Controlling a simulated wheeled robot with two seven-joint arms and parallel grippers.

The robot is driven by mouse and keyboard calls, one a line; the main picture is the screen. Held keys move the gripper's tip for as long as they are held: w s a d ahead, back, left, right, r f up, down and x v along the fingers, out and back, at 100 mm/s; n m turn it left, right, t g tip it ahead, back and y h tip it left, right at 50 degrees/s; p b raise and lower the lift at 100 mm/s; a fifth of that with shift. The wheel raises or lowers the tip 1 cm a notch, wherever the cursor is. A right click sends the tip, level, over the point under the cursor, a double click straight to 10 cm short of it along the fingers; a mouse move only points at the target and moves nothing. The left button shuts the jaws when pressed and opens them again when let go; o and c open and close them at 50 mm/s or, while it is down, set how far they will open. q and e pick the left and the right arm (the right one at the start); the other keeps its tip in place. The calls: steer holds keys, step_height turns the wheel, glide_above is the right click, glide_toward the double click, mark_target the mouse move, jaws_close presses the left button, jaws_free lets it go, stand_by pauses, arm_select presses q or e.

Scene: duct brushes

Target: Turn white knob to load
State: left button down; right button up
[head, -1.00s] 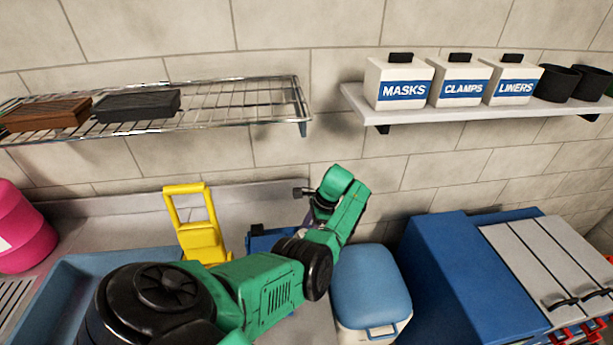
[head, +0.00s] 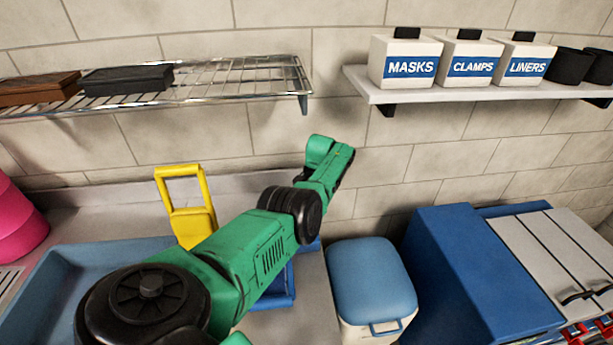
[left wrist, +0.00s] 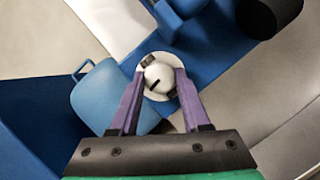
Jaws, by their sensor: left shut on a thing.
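The white knob (left wrist: 158,74) sits on a round pale disc on a blue machine (left wrist: 205,75) in the left wrist view. A short dark mark shows on the knob's face. My left gripper (left wrist: 160,82) has its two purple fingers on either side of the knob and is shut on it. In the head view my green left arm reaches to the back wall and hides the gripper and the knob. Part of a blue body (head: 283,288) shows behind that arm. My right gripper is in neither view.
A yellow framed object (head: 190,215) stands left of my arm, behind a blue tray (head: 55,275). A blue-lidded bin (head: 372,285) and a large blue box (head: 470,270) stand to the right. A wire shelf (head: 220,82) and a white shelf (head: 460,92) hang above.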

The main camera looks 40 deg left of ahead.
arm_select(q)
steer(key=shift+n+h, duration=0.4)
steer(key=shift+n, duration=0.5)
steer(key=n+p, duration=0.1)
steer(key=n, duration=0.1)
steer(key=shift+s+a+r+n+t+h, duration=0.1)
steer(key=shift+n+t+h, duration=0.3)
steer(key=n+p, duration=0.2)
steer(key=shift+r+n+t+h, duration=0.1)
steer(key=shift+n+t+h, duration=0.2)
steer(key=shift+t+h, duration=0.1)
steer(key=n+t+p, duration=0.1)
steer(key=n+p, duration=0.2)
steer(key=shift+s+n+h+p, duration=0.1)
steer(key=shift+n+h+p, duration=0.3)
steer(key=shift+a+n+t+p, duration=0.1)
steer(key=shift+n+t+p, duration=0.5)
steer(key=shift+n, duration=0.6)
steer(key=shift+s+f+n+t, duration=0.2)
steer(key=shift+n+t, duration=0.3)
steer(key=shift+n, duration=0.7)
